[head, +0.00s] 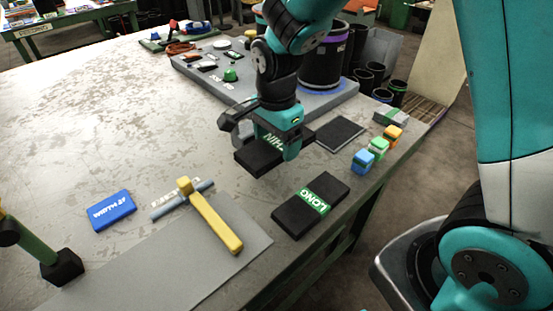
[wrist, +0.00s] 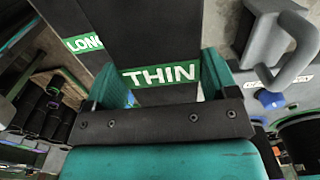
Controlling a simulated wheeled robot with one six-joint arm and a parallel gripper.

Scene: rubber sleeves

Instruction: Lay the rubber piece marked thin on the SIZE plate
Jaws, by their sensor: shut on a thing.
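The black rubber piece with a green THIN label (head: 258,158) is in my gripper (head: 272,135), which is shut on it, over the right part of the table. In the wrist view the THIN piece (wrist: 145,38) runs up from between the fingers, its label facing the camera. I cannot tell whether it touches the table. A second black piece, marked LONG (head: 300,218), lies on the table nearer the front edge; part of it shows in the wrist view (wrist: 98,60). I cannot read SIZE on any plate. A flat dark pad (head: 341,134) lies just right of the gripper.
Small coloured blocks (head: 363,160) line the right edge. A grey board (head: 350,90) with a black cylinder (head: 322,65) stands behind.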

